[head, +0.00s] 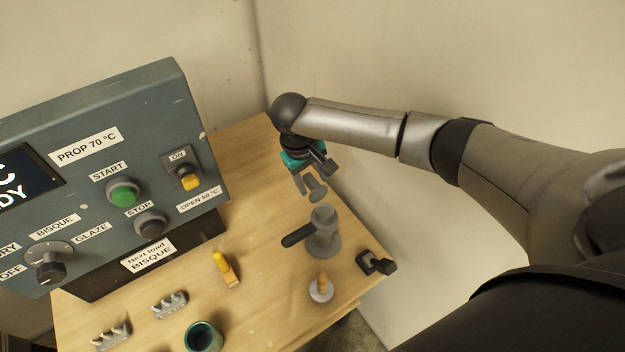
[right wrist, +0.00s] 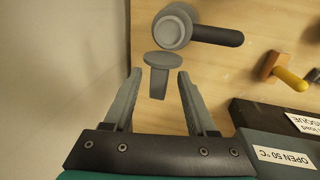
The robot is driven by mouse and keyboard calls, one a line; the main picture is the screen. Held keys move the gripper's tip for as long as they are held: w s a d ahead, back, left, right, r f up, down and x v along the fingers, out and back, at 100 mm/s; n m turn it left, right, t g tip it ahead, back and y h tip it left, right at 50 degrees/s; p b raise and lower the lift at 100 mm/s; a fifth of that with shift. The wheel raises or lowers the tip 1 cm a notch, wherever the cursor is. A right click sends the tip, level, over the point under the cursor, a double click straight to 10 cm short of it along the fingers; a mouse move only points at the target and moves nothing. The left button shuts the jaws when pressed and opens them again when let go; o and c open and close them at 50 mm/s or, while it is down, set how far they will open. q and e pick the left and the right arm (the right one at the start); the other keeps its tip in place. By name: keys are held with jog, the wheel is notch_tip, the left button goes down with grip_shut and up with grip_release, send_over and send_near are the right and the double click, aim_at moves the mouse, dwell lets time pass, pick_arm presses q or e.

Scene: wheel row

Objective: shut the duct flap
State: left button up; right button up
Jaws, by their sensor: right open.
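A grey upright duct-like post (head: 324,231) with a round flange stands on the table, and a black lever (head: 298,236) sticks out from it to the left. In the right wrist view the post (right wrist: 172,30) and its black lever (right wrist: 215,36) lie just beyond the fingertips. A small grey disc with a flat tab (head: 317,188) sits above the post; I cannot tell how it is joined. My right gripper (head: 308,188) is open, above and behind the post. Its fingers (right wrist: 157,88) stand either side of the tab (right wrist: 158,80), apart from it. My left gripper is out of view.
A grey control panel (head: 100,150) stands at the left. A wall stands behind.

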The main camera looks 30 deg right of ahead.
jog(key=shift+f, duration=0.35)
grip_shut()
dwell(0.4)
